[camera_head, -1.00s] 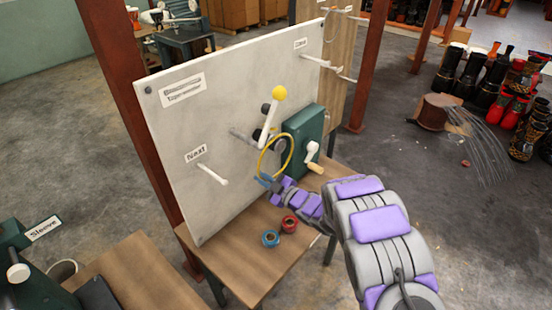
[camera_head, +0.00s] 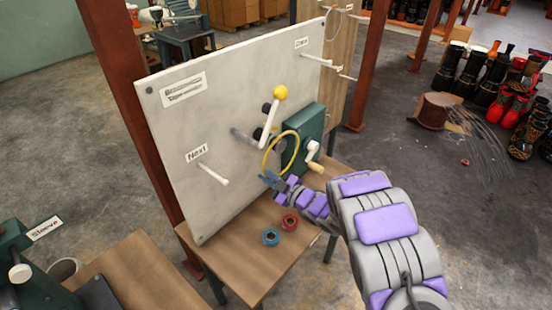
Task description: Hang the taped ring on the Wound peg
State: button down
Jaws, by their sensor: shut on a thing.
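A thin yellow ring (camera_head: 265,158) stands roughly upright in front of the green winding machine on the white board (camera_head: 170,135). My gripper (camera_head: 271,179) is shut on the ring's lower edge. The ring is apart from both labelled pegs; whether it touches the machine's spindle behind it, I cannot tell. A white peg (camera_head: 317,60) sticks out at the board's upper right, below a small label (camera_head: 302,43) too blurred to read surely. Another white peg (camera_head: 214,174) sits at the lower left under the label "Next" (camera_head: 196,153); it is bare.
The green machine (camera_head: 304,125) has a crank (camera_head: 313,156), and a yellow-knobbed lever (camera_head: 279,93) stands beside it. Blue (camera_head: 271,237) and red (camera_head: 290,222) tape rolls lie on the wooden table (camera_head: 240,265).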

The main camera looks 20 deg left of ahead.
jog(key=s+d+r, duration=0.3)
jog(key=d, duration=0.4)
jog(key=s+d+r+p, duration=0.1)
jog(key=s+d+r, duration=0.2)
jog(key=d, duration=0.4)
jog(key=shift+d, duration=0.35)
dwell(0.8)
dwell(0.8)
